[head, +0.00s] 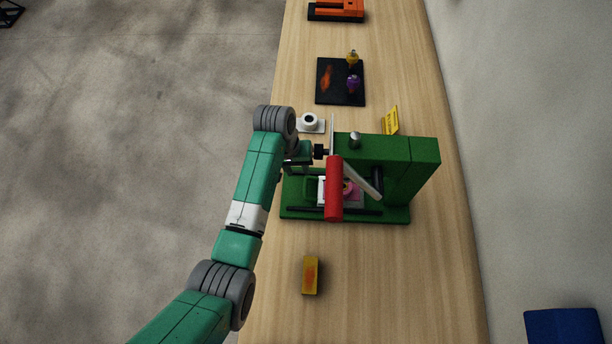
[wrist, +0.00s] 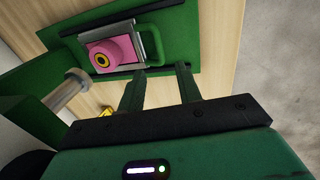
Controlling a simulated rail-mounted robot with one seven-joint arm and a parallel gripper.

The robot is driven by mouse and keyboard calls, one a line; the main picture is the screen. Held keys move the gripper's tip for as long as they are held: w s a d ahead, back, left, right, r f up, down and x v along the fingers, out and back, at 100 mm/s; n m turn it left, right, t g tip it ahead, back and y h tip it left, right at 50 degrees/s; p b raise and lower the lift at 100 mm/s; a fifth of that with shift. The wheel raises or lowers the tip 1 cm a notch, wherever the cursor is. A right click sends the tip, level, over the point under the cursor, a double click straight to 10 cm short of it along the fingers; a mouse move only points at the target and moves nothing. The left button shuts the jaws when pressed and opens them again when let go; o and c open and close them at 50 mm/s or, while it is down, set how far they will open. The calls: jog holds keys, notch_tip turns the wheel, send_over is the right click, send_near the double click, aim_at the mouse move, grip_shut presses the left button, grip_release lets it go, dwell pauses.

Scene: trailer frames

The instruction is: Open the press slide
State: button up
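The green press (head: 412,160) stands on the wooden bench, with a red lever grip (head: 334,190) over its front. Its slide is a light metal tray (wrist: 97,39) in a green base, holding a pink piece (wrist: 112,54) with a yellow and black round centre. A green U-shaped handle (wrist: 172,32) sticks out from the slide; in the head view it is at the left of the base. My gripper (wrist: 160,72) is open and empty, its two fingers apart and pointing at the handle's near side. Whether they touch it I cannot tell.
A white holder with a round cup (head: 310,121) stands close behind my wrist. A black tray (head: 340,98) with small figures and an orange item (head: 336,10) lie farther back. The bench's left edge is near the press.

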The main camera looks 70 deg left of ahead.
aim_at(305, 185)
jog(key=f, duration=0.2)
jog(key=w+f, duration=0.1)
jog(key=f, duration=0.5)
jog(key=shift+w+d+b, duration=0.25)
jog(key=shift+d+b, duration=0.1)
jog(key=shift+b, duration=0.05)
jog(key=shift+c, duration=0.4)
grip_shut()
